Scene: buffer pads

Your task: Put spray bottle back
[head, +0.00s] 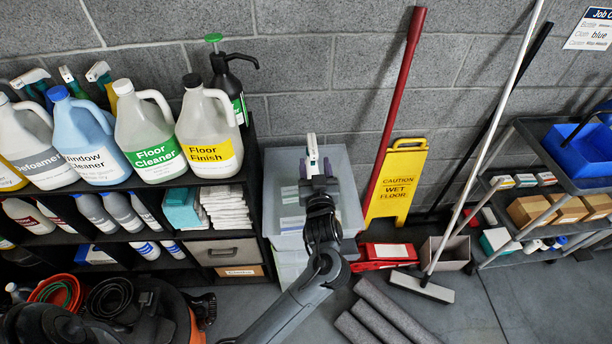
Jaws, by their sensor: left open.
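A spray bottle with a white trigger head (312,148) is on or just above the top of the pale plastic drawer unit (342,168). Its lower part is hidden by my gripper. My left gripper (317,170) is open at the bottle, its fingers seeming to lie to either side of it. I cannot tell whether they touch it. Other spray bottles stand at the back of the black shelf: one with a pale head (30,77), one with a green head (67,74) and one with a white head (98,71). My right gripper is not in view.
Large jugs, including Floor Finish (207,130), fill the shelf top beside a black pump bottle (230,82). A yellow wet-floor sign (397,180) and red pole (396,100) stand right of the drawers. Grey rolls (385,312) lie on the floor. A cart (560,170) is at right.

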